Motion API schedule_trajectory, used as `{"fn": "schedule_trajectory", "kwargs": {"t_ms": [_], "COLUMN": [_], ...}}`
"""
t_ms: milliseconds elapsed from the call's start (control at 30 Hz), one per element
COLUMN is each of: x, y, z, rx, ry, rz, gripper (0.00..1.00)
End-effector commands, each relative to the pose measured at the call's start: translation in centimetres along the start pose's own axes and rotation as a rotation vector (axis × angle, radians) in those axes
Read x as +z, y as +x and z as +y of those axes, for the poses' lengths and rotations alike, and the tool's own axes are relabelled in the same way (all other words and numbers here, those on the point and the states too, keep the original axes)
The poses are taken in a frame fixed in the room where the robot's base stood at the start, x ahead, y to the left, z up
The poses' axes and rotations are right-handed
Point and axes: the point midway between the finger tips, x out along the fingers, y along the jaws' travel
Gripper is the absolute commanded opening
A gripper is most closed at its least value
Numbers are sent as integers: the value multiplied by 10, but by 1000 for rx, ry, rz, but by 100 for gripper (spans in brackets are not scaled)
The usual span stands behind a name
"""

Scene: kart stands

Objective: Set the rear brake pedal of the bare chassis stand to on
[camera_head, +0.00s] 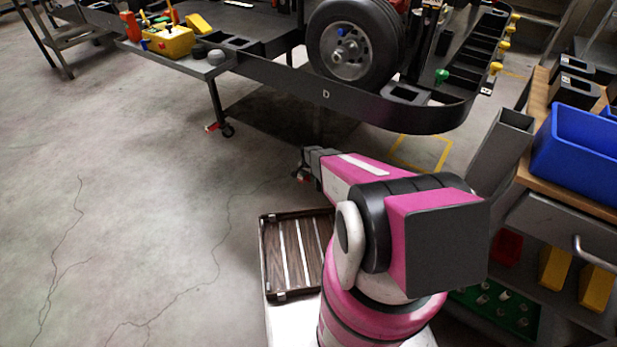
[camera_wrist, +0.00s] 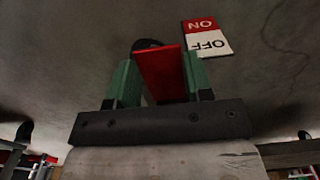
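My gripper (camera_wrist: 160,75) shows in the wrist view with two green fingers set apart. A red brake pedal (camera_wrist: 160,72) lies between them, with a dark round wheel part (camera_wrist: 147,44) behind its far end. The right finger looks flush with the pedal's edge; I cannot tell whether both fingers press on it. A red and white label (camera_wrist: 207,37), reading ON and OFF upside down, is just beyond the right finger. In the head view my gripper (camera_head: 304,167) is low, in front of the chassis stand (camera_head: 325,95), with a small red part at its tip.
Another red pedal (camera_head: 212,127) is at a caster (camera_head: 227,130) on the stand's left leg. A workbench with a blue bin (camera_head: 580,150) is at the right. The floor at the left is clear.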

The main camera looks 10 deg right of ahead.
Motion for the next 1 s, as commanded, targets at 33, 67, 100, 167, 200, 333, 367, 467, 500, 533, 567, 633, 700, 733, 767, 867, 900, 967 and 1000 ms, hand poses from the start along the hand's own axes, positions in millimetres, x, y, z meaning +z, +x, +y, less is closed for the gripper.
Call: {"fn": "schedule_trajectory", "kwargs": {"t_ms": [33, 67, 100, 167, 200, 333, 367, 467, 500, 533, 567, 633, 700, 733, 767, 867, 900, 967, 1000], "x": [0, 0, 0, 0, 1, 2, 3, 5, 5, 5, 5, 6, 6, 6, 6, 6, 5, 5, 5], "y": [0, 0, 0, 0, 0, 3, 4, 8, 9, 11, 12, 15, 19, 20, 21, 25, 26, 28, 29], "z": [0, 0, 0, 0, 0, 0, 0, 1, 0, 0, 0, 0, 0, 0, 0, 0, 0, 0, 0], "rx": [1, 1, 1, 1, 1, 1, 1, 2, 1, 1, 1, 1, 1, 1, 1, 0, 0, 1, 0], "ry": [0, 0, 0, 0, 0, -2, -1, -3, -3, -3, -2, -4, -4, -4, -4, -3, -3, -2, -2], "rz": [0, 0, 1, 5, 10, 47, 59, 114, 141, 160, 181, 227, 271, 288, 305, 360, 379, 405, 421], "gripper": [4, 4, 4, 4, 4, 4, 4, 4, 4, 4, 4, 4, 4, 4, 4, 4, 4, 4, 4]}}
